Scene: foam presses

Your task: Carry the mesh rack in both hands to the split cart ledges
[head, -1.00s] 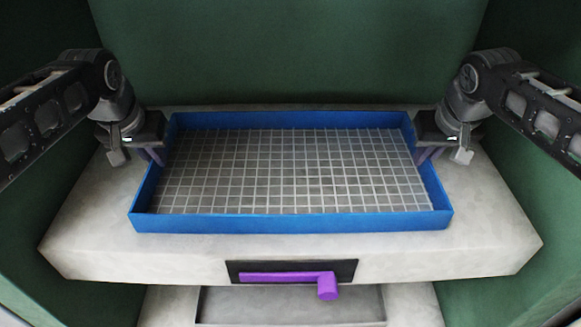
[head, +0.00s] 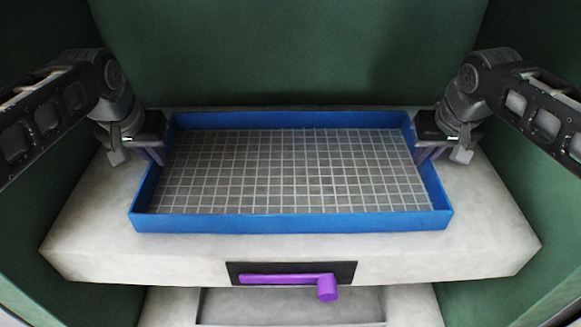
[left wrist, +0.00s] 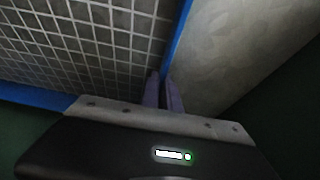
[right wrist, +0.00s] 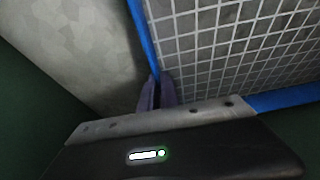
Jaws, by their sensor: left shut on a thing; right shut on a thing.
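The mesh rack is a shallow blue-walled frame (head: 290,223) with a pale wire grid floor, in the middle of the head view over a pale grey surface. My left gripper (head: 156,156) is shut on the rack's left wall, towards its back end. The left wrist view shows its purple fingers (left wrist: 163,92) on either side of the blue wall. My right gripper (head: 426,155) is shut on the right wall, across from the left one. Its fingers (right wrist: 156,92) straddle that wall in the right wrist view. The split cart ledges cannot be made out.
The pale grey block (head: 90,235) extends beyond the rack on both sides and in front. Its front face has a dark plate (head: 350,270) with a purple handle (head: 285,279). A grey recess (head: 290,305) lies below. Dark green walls (head: 290,50) stand behind and at the sides.

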